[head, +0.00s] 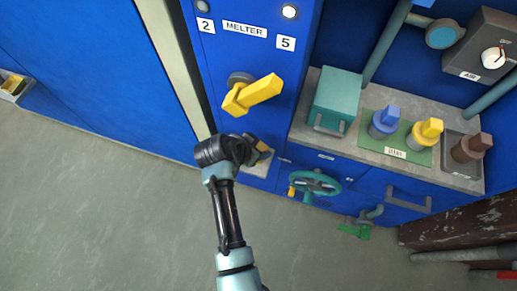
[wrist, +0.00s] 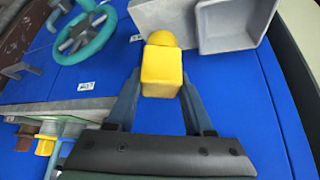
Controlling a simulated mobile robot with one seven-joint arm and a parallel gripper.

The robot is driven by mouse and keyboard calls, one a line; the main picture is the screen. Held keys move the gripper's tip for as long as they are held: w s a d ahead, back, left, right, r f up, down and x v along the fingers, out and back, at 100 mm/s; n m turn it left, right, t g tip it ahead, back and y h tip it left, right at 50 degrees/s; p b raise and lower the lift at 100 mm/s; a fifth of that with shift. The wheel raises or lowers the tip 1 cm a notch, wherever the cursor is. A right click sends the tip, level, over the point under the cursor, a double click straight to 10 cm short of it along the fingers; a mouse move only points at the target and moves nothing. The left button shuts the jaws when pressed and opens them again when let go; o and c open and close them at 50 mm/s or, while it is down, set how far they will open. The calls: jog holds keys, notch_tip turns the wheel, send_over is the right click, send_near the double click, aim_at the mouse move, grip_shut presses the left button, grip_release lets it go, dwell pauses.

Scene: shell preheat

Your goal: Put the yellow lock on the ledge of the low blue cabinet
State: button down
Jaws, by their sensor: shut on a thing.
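My gripper (head: 258,146) is shut on the yellow lock (wrist: 162,68), which sits between the two fingertips in the wrist view (wrist: 160,85). The lock has a square body and a rounded end. In the head view only a bit of the lock (head: 263,147) shows, mostly hidden by my gripper. A grey ledge (head: 257,164) sticks out from the low blue cabinet front just below my gripper. In the wrist view the grey ledge with its recessed tray (wrist: 225,38) lies just beyond the lock. I cannot tell whether the lock touches it.
The tall blue MELTER cabinet (head: 232,50) has a yellow lever (head: 255,93) above my gripper. To the right are a teal handwheel (head: 315,185), a teal box (head: 336,97) and a grey worktop (head: 372,102) with several knobs. The floor (head: 120,210) at left is clear.

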jog(key=shift+f, duration=0.9)
jog(key=shift+w+f, duration=0.2)
jog(key=shift+f, duration=0.05)
jog(key=shift+f+b, duration=0.2)
jog(key=shift+b, duration=0.1)
jog(key=shift+c, duration=1.4)
grip_release()
jog(key=shift+r, duration=0.1)
